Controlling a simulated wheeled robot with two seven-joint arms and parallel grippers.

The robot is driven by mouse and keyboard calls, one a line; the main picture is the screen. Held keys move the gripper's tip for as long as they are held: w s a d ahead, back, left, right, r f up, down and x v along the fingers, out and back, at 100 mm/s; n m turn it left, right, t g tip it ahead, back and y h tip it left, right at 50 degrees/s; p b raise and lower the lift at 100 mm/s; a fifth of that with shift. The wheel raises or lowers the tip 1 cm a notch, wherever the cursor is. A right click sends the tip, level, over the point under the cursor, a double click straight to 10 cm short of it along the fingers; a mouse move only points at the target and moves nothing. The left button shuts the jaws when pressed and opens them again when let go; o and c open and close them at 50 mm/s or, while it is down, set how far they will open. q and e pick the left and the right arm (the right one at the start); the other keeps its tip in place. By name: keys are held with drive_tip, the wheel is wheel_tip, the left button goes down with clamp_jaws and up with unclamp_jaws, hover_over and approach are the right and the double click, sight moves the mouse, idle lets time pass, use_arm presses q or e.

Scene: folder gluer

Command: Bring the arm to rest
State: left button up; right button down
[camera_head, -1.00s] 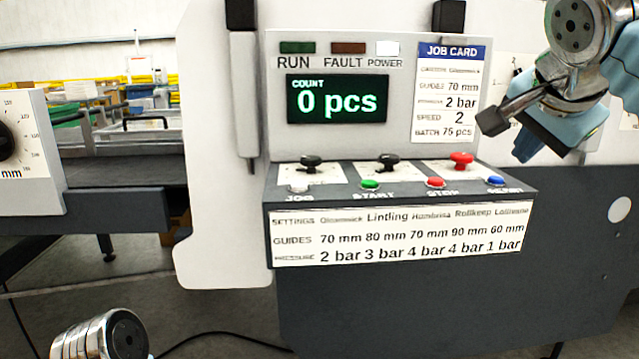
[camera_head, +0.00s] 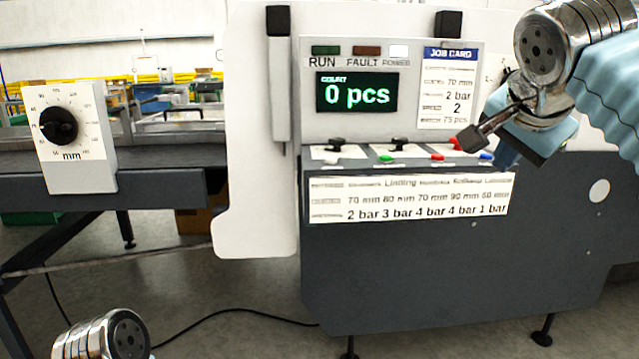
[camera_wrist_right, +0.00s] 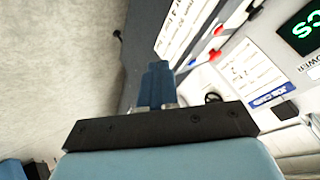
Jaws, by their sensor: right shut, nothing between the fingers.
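My right gripper (camera_head: 466,143) comes in from the right in the head view, in front of the right end of the control panel (camera_head: 320,240). Its fingers are shut and hold nothing. In the right wrist view the shut blue fingers (camera_wrist_right: 158,85) point toward the panel's side, with floor to the left. A round metal part of my left arm (camera_head: 100,335) shows at the bottom left of the head view; its gripper is out of the picture.
The panel carries a display (camera_head: 357,92) reading 0 pcs, a job card (camera_head: 447,90), black knobs, a red knob and coloured buttons. A dial box (camera_head: 75,135) marked mm stands at the left. Open floor (camera_head: 240,290) lies below, crossed by a black cable.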

drive_tip(key=w+a+f+n+g+y, duration=0.1)
drive_tip(key=w+a+f+n, duration=0.25)
drive_tip(key=f, duration=0.75)
drive_tip(key=w+a+f+n+g+y, duration=0.15)
drive_tip(key=w+a+f, duration=0.35)
drive_tip(key=f, duration=0.5)
drive_tip(key=w+a+f+n+g+y, duration=0.1)
drive_tip(key=w+a+f+n, duration=0.25)
drive_tip(key=f, duration=0.75)
drive_tip(key=s+a+f+n+g+y, duration=0.1)
drive_tip(key=s+a+f, duration=0.15)
drive_tip(key=f, duration=0.75)
drive_tip(key=s+a+f+n+g+y, duration=0.1)
drive_tip(key=s+a+f+y, duration=0.15)
drive_tip(key=f, duration=0.85)
drive_tip(key=s+d+f+g, duration=0.1)
drive_tip(key=s+f+g, duration=0.1)
drive_tip(key=s+f, duration=1.7)
drive_tip(key=s, duration=0.5)
drive_tip(key=shift+f, duration=0.35)
